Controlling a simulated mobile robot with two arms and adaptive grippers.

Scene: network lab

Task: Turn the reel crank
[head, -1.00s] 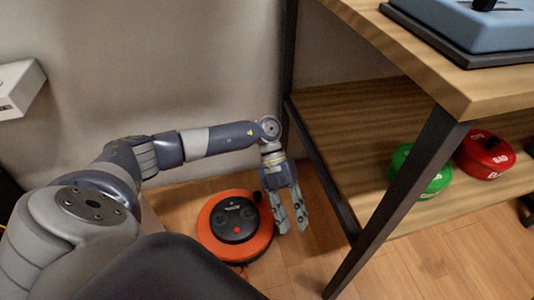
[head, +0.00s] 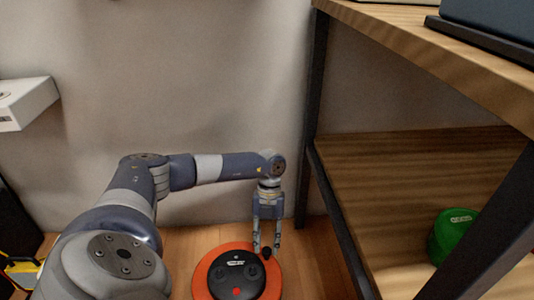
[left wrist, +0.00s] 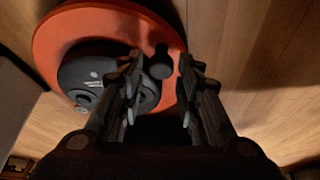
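The cable reel is an orange disc (head: 205,275) with a black hub (head: 236,270), on the wooden floor at the bottom of the head view. Its black crank knob (head: 267,253) stands near the hub's upper right edge. My left gripper (head: 266,248) points down at the knob with its fingers apart. In the left wrist view the knob (left wrist: 160,66) shows between the two open fingers (left wrist: 159,75), and the orange disc (left wrist: 62,32) lies beyond them. I cannot tell whether a finger touches the knob. My right gripper is out of view.
A wooden shelf unit with dark metal legs (head: 316,120) stands close to the right of the reel. A green object (head: 452,236) sits on its lower shelf. A white box (head: 27,102) is at the left wall. A grey wall (head: 210,70) is behind.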

